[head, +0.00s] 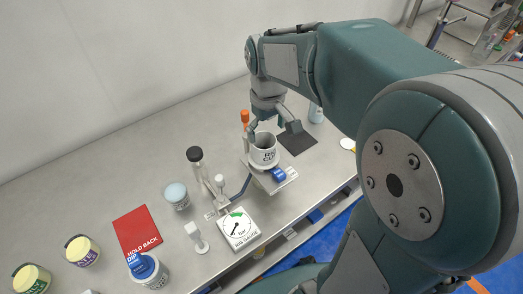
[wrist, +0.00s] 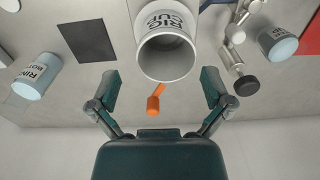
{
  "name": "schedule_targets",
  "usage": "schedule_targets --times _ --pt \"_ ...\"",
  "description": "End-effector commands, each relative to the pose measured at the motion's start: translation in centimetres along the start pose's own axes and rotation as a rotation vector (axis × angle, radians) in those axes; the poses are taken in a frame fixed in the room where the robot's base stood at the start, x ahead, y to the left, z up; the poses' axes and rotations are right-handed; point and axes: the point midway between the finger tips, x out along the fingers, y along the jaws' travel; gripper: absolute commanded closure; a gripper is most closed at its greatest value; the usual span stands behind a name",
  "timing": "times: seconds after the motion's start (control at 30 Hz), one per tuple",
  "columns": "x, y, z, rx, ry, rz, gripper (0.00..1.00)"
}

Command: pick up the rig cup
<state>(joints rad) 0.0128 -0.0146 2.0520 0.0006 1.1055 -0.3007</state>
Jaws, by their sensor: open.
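The rig cup (head: 263,152) is a light grey, open-topped cup with dark lettering. It stands upright on a small pale platform (head: 277,183) on the bench. In the wrist view the rig cup (wrist: 166,48) is at the upper middle, with its open mouth facing the camera. My gripper (head: 274,130) is at the cup in the head view. In the wrist view my gripper (wrist: 161,80) has its two fingers spread wide, one to each side below the cup's rim. I see no finger touching the cup.
An orange-topped piece (wrist: 155,102) shows between my fingers. A dial gauge (head: 238,228), a black-topped post (head: 195,155) and a light-blue-topped jar (head: 177,195) stand left of the cup. A red "HOLD BACK" card (head: 137,230) lies further left. A dark mat (head: 297,140) lies to the right.

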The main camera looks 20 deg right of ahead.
Motion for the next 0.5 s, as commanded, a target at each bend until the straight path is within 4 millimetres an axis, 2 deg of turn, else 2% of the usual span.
schedule_targets --times 0.17,0.4,0.5 --pt "1.5 -0.2 0.0 -0.001 -0.002 0.0 0.0" --pt "5.1 -0.4 -0.1 0.0 -0.002 0.0 0.0" --pt "5.9 -0.4 -0.2 0.0 0.0 0.0 0.0"
